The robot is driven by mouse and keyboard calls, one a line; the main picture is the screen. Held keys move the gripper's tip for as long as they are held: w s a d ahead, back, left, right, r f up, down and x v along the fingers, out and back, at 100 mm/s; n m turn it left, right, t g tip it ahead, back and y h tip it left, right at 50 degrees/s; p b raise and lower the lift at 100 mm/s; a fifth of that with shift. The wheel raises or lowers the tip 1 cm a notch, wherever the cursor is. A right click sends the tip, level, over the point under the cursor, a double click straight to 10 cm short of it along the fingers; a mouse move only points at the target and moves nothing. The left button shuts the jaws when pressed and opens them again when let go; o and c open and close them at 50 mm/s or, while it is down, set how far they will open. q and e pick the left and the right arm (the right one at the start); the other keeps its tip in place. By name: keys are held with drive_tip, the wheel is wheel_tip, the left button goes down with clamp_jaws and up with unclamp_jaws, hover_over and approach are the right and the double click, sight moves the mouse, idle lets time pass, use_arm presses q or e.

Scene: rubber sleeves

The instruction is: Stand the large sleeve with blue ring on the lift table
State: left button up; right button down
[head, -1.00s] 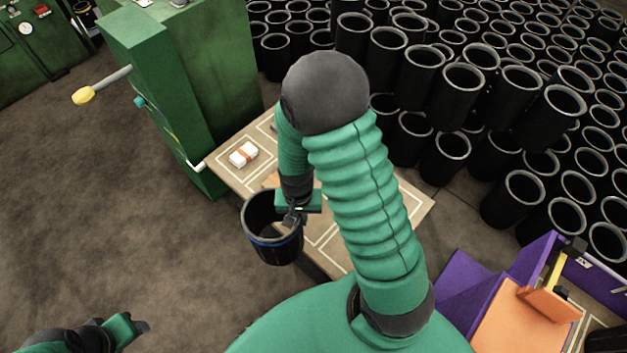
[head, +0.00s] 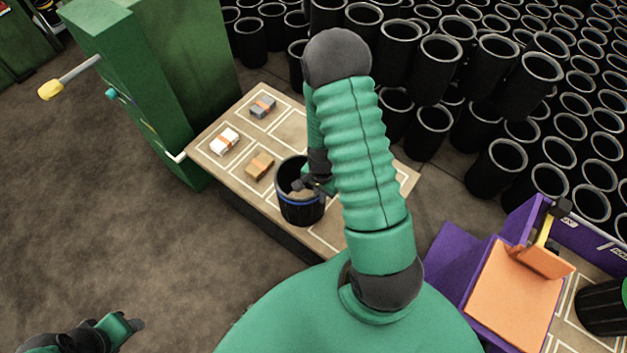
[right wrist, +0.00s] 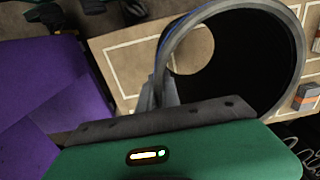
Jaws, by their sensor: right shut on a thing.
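The large black sleeve with the blue ring (head: 301,210) is over the front middle of the wood-topped table with white outlines (head: 222,165). It looks nearly upright; I cannot tell whether its base touches the top. My right gripper (head: 316,186) is shut on the sleeve's rim. In the right wrist view the gripper's finger (right wrist: 160,92) lies against the wall of the sleeve (right wrist: 292,40), and the table top shows through its open bore. My left gripper (head: 132,324) is low at the left, away from the table, and its jaws are unclear.
A green machine (head: 150,90) stands at left. Many black sleeves (head: 495,165) crowd behind. A purple stand with an orange panel (head: 512,295) is at right.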

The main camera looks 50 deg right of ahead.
drive_tip(key=w+d+f+b, duration=0.1)
drive_tip(key=w+d+f, duration=0.2)
drive_tip(key=w+f, duration=0.1)
drive_tip(key=shift+w+d, duration=0.4)
drive_tip(key=shift+w, duration=0.35)
drive_tip(key=shift+f, duration=0.1)
drive_tip(key=c, duration=1.6)
unclamp_jaws()
drive_tip(key=shift+d, duration=0.1)
drive_tip(key=shift+c, duration=0.2)
drive_tip(key=shift+o, duration=0.4)
